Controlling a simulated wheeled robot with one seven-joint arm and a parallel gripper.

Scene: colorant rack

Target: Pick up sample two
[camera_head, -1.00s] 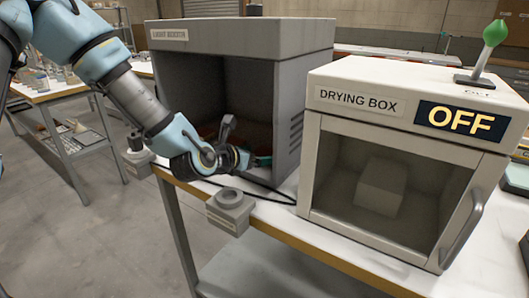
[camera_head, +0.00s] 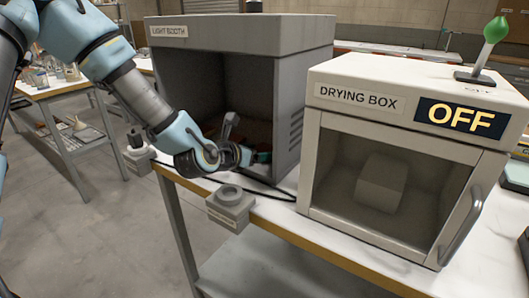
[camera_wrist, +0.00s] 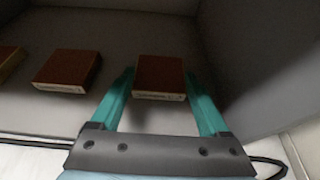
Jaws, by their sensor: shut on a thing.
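In the wrist view three reddish-brown blocks with pale front edges sit in a row on the grey booth floor. My gripper (camera_wrist: 160,76) has its teal fingers on either side of the right-hand block (camera_wrist: 160,72) and is shut on it. The middle block (camera_wrist: 67,70) lies apart to the left; another block (camera_wrist: 8,62) is cut off at the left edge. No label on any block is readable, so I cannot tell which is sample two. In the head view my gripper (camera_head: 262,156) reaches into the light booth (camera_head: 245,33), mostly hidden by my wrist.
The booth wall (camera_wrist: 250,60) rises close to the right of the held block. The closed drying box (camera_head: 357,98), marked OFF, stands right of the booth. A small grey fixture (camera_head: 230,207) sits at the bench's front edge. A black cable (camera_head: 268,189) runs before the booth.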

